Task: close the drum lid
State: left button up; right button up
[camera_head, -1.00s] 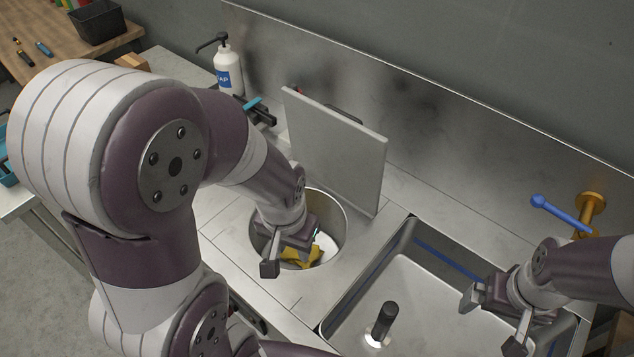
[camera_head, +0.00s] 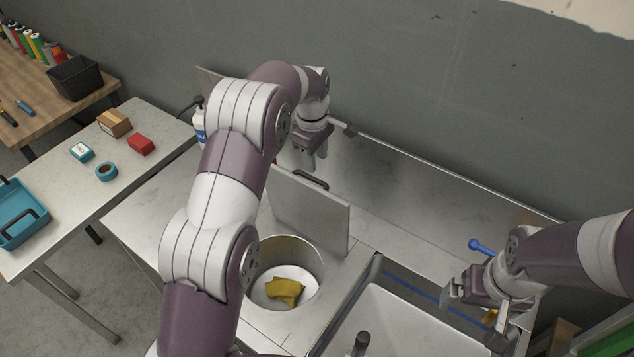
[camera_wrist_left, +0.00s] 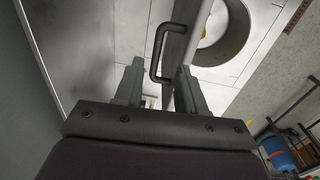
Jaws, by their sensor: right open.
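The drum lid (camera_head: 310,217) is a flat grey panel standing upright, open, behind the round drum opening (camera_head: 312,258). Its dark handle (camera_head: 311,180) is on the far face, near the top edge. My left gripper (camera_head: 311,160) is above and behind the lid, pointing down, with its fingers apart and empty. In the left wrist view the handle (camera_wrist_left: 160,52) lies ahead of the gap between the fingers (camera_wrist_left: 158,88), and the lid (camera_wrist_left: 182,50) shows nearly edge-on. Contact cannot be seen. My right gripper (camera_head: 473,315) is open and empty over the sink.
A yellow cloth (camera_head: 284,291) lies inside the drum. The sink (camera_head: 392,318) is to the right, with a blue-handled tap (camera_head: 482,246) behind it. A wall and metal backsplash (camera_head: 420,195) stand close behind the lid. A soap bottle (camera_head: 199,125) is partly hidden by my left arm.

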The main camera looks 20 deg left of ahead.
aim_at(317, 180)
pick_arm(q)
jog(key=f+p, duration=0.1)
jog(key=f, duration=0.1)
jog(key=f+p, duration=0.1)
jog(key=f, duration=0.1)
jog(key=w+f+p, duration=0.1)
jog(key=f, duration=0.1)
jog(key=shift+d+f, duration=0.1)
jog(key=shift+f, duration=0.3)
jog(key=shift+s+f, duration=0.1)
jog(key=shift+f, duration=0.25)
pick_arm(e)
jog(key=shift+r, duration=0.85)
jog(key=shift+w, duration=0.15)
pick_arm(q)
grip_shut()
